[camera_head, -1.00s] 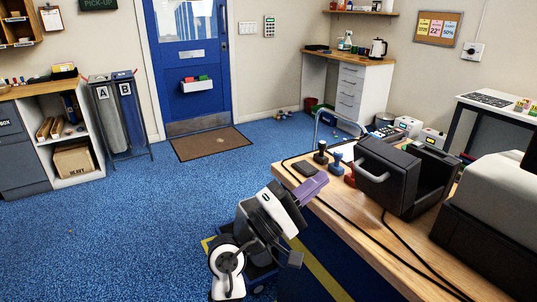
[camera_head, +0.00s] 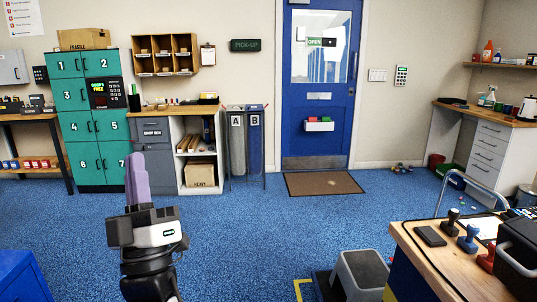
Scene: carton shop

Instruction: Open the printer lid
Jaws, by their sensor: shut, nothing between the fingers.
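My gripper (camera_head: 137,170) stands in the left foreground, its purple fingers pointing up and closed together with nothing between them. It is over the blue floor, well apart from the counter at the right.
The wooden counter (camera_head: 428,262) holds a black pad (camera_head: 430,236) and several stamps, including a blue one (camera_head: 468,240). A grey step stool (camera_head: 361,270) stands beside it. A blue cabinet (camera_head: 28,275) is at lower left. Open carpet lies ahead.

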